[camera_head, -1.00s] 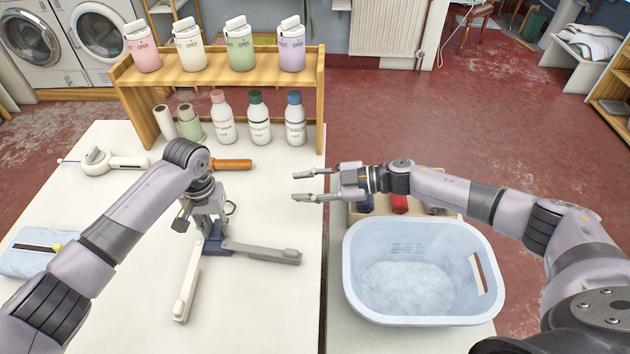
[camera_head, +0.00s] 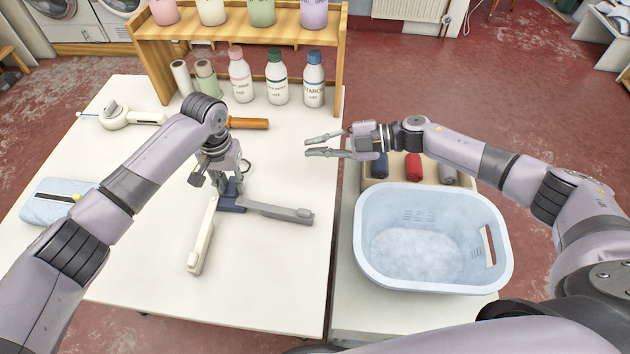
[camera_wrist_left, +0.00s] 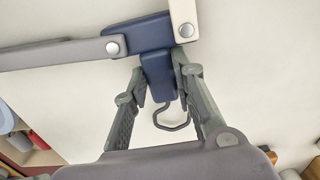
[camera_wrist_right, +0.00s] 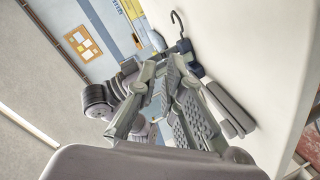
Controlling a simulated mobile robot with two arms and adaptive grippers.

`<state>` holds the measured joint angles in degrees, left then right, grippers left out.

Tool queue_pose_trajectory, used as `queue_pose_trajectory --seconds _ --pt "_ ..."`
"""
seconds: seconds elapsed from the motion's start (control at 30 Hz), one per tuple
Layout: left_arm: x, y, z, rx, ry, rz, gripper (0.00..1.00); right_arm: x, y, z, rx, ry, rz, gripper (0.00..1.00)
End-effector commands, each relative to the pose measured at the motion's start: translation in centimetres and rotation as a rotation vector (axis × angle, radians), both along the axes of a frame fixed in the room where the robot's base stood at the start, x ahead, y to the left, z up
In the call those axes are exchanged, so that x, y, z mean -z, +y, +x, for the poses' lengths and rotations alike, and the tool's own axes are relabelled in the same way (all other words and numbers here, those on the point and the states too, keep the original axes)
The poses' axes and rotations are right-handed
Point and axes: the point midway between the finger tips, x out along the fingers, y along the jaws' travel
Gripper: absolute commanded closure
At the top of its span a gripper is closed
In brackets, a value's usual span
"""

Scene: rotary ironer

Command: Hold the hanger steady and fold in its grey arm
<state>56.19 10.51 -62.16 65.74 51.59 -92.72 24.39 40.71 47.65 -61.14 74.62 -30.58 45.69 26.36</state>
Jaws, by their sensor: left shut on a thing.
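The hanger lies on the white table, with a blue hub (camera_head: 232,198), a grey arm (camera_head: 275,210) reaching right and a white arm (camera_head: 203,235) reaching toward the front. Both arms are spread out. My left gripper (camera_head: 222,178) is shut on the hub's blue neck. The left wrist view shows the neck (camera_wrist_left: 158,72) between the fingers and the metal hook (camera_wrist_left: 172,124) below it. My right gripper (camera_head: 308,146) is open and empty, above the table near its right edge, behind the grey arm's outer end and apart from it. The right wrist view also shows the grey arm (camera_wrist_right: 230,105).
A wooden shelf (camera_head: 245,22) with several bottles stands at the back. A blue basket (camera_head: 370,270) and a tray of rolled cloths (camera_head: 413,167) stand right of the table. A folded blue cloth (camera_head: 45,208) lies left. The table front is clear.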

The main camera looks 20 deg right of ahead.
Motion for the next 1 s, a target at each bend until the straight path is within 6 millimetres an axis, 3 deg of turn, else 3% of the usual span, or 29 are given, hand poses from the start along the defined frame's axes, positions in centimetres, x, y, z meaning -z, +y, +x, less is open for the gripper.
queue_pose_trajectory --seconds 0.2,0.43,0.73,1.0 --pt "0.0 0.0 0.0 0.0 0.0 0.0 1.0 -1.2 3.4 -1.5 -0.364 -0.495 -0.194 1.0" --pt "0.0 0.0 0.0 0.0 0.0 0.0 1.0 -1.7 5.2 -3.1 -0.771 -1.01 -0.334 1.0" --pt "0.0 0.0 0.0 0.0 0.0 0.0 1.0 -2.0 5.1 -4.1 -1.34 -1.631 -0.37 1.0" --pt "0.0 0.0 0.0 0.0 0.0 0.0 1.0 -3.1 2.9 -3.6 -1.883 -2.079 -0.199 1.0"
